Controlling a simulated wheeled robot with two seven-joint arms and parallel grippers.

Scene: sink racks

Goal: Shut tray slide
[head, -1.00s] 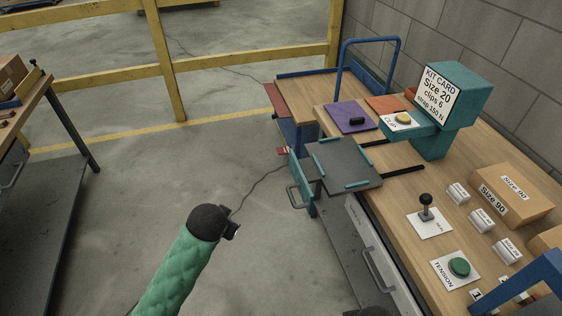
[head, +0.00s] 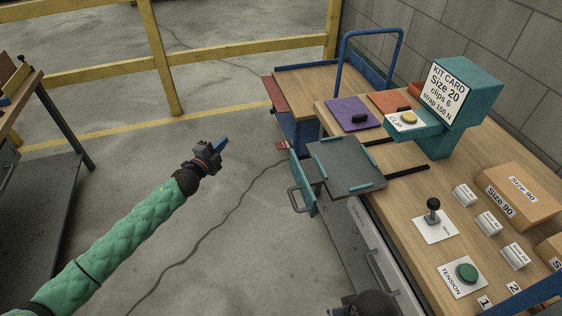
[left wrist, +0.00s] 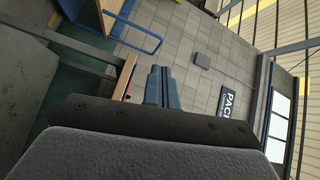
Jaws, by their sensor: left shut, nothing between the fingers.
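The tray slide is a dark grey tray (head: 346,165) with teal edge strips, on black rails (head: 407,172) at the bench's near-left edge. It sticks out past that edge, and the rails show bare to its right, toward the teal press. A teal panel with a grey handle (head: 296,200) hangs below its left side. My left gripper (head: 224,144) is shut and empty over the floor, left of the tray and apart from it. Its blue fingers also show together in the left wrist view (left wrist: 163,88). A dark rounded part at the bottom edge may be my right arm; its gripper is not visible.
The teal press with the kit card (head: 447,84) and a yellow clip button (head: 408,117) stands behind the tray. A lever (head: 433,208), a green tension button (head: 466,272) and boxes (head: 514,196) are on the bench's right. Open floor lies left of the tray.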

